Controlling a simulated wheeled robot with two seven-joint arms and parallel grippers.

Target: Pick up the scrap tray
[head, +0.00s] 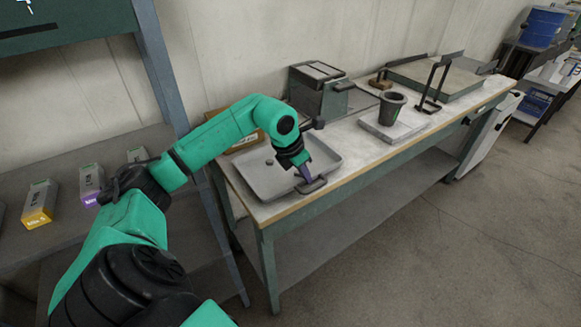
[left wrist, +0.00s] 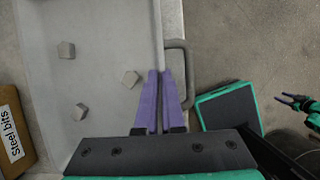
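The scrap tray (head: 268,184) is a shallow grey tray near the left end of the workbench. It has a dark bar handle (head: 312,185) on its near right side. In the left wrist view the handle (left wrist: 185,75) stands out to the right of the tray's rim. Several small grey bits (left wrist: 130,79) lie on the tray floor. My left gripper (head: 304,171) points down at the handle side. Its purple fingers (left wrist: 160,74) are close together with the rim between them. My right gripper (left wrist: 287,98) shows small at the right, its fingertips apart and empty.
A box labelled "Steel bits" (left wrist: 14,132) lies left of the tray. A dark crucible (head: 391,108) stands on a pale slab (head: 392,130) further right on the bench. A grey-green machine (head: 320,91) stands at the back. A shelf (head: 70,222) with small boxes is at left.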

